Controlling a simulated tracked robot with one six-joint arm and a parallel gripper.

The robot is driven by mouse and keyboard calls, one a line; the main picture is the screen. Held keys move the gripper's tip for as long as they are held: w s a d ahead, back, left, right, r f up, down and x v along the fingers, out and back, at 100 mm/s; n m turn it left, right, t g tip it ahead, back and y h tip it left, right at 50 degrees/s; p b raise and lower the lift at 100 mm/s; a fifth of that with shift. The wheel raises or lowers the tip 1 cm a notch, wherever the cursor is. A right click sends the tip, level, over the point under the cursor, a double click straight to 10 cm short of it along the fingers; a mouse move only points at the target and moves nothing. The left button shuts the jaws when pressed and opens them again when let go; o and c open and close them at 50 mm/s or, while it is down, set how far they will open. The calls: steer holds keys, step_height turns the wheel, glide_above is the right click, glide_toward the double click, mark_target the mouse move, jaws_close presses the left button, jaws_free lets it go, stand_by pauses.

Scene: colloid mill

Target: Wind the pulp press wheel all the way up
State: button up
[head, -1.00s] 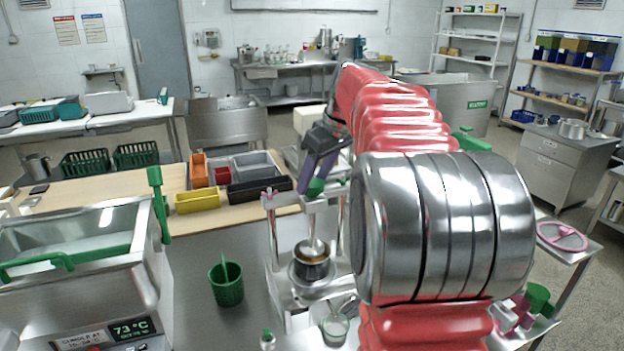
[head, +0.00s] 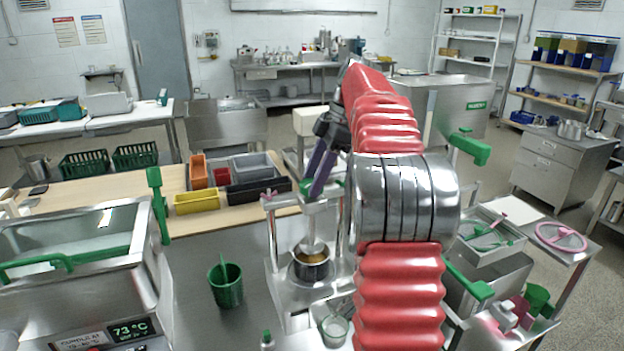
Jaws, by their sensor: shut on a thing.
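The pulp press (head: 272,235) stands in the middle, a metal frame with upright posts and a top crossbar. Its wheel (head: 306,187) shows as small green parts at the top of the frame; most of it is hidden behind my gripper. My gripper (head: 315,190), with purple fingers, comes down onto the wheel and is shut on it. Below, the press plunger (head: 313,246) hangs on its stem at the mouth of a metal pot (head: 311,270) with brown contents. The exact gap between plunger and contents is hard to tell.
A bench with coloured bins (head: 196,202) lies left of the press. A green cup (head: 226,286) and a glass beaker (head: 334,328) stand near it. A steel tank (head: 70,290) is at the left. A pink wheel (head: 561,236) lies on the right-hand table.

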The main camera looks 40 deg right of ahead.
steer(key=n, duration=0.2)
steer(key=n+g, duration=0.1)
steer(key=n, duration=0.1)
steer(key=n+g, duration=0.1)
steer(key=n, duration=0.1)
steer(key=shift+w+d, duration=0.1)
steer(key=shift+w, duration=0.2)
steer(key=shift+n, duration=0.4)
steer(key=shift+f+g, duration=0.15)
steer(key=shift+g, duration=0.15)
steer(key=o, duration=0.8)
steer(key=shift+c, duration=0.2)
steer(key=shift+o, duration=1.4)
